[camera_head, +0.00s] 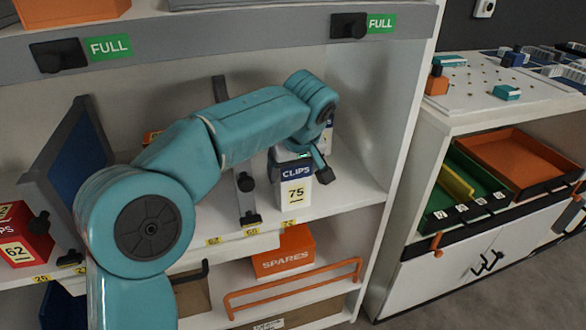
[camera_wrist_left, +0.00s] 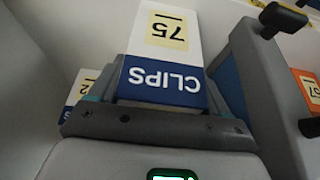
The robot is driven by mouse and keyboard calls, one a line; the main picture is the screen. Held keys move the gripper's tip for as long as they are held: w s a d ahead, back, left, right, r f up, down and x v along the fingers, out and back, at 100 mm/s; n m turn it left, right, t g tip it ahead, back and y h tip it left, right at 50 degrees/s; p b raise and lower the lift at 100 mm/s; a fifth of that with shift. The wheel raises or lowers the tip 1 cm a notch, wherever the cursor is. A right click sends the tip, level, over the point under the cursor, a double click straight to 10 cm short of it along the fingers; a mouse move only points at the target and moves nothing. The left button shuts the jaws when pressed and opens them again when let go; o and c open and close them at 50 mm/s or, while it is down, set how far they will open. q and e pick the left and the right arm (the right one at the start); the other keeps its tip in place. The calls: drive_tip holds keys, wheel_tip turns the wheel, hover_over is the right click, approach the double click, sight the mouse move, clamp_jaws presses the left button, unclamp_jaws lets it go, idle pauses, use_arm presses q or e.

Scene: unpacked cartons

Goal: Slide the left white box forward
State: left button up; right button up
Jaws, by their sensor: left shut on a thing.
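A white box (camera_head: 296,190) with a blue CLIPS band and the number 75 stands upright on the middle shelf, near its front edge. It shows upside down in the left wrist view (camera_wrist_left: 165,50). My left gripper (camera_head: 291,158) is at the top of this box and shut on it, with a finger on each side in the wrist view (camera_wrist_left: 163,100). A second white and blue box (camera_wrist_left: 80,92) shows partly beside it in the wrist view. My arm hides much of the shelf behind. My right gripper is not in view.
A grey divider (camera_head: 245,190) with a black knob stands just left of the box. A red box (camera_head: 20,235) is at far left. An orange SPARES box (camera_head: 283,252) sits below. The shelf right of the box is clear up to the side wall (camera_head: 395,120).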

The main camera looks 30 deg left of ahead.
use_arm(q)
drive_tip(key=shift+a, duration=0.1)
drive_tip(key=o, duration=1.2)
drive_tip(key=shift+c, duration=0.2)
drive_tip(key=p+v, duration=0.6)
drive_tip(key=v, duration=1)
drive_tip(key=shift+p, duration=0.3)
drive_tip(key=shift+s+r, duration=0.1)
drive_tip(key=shift+s, duration=0.1)
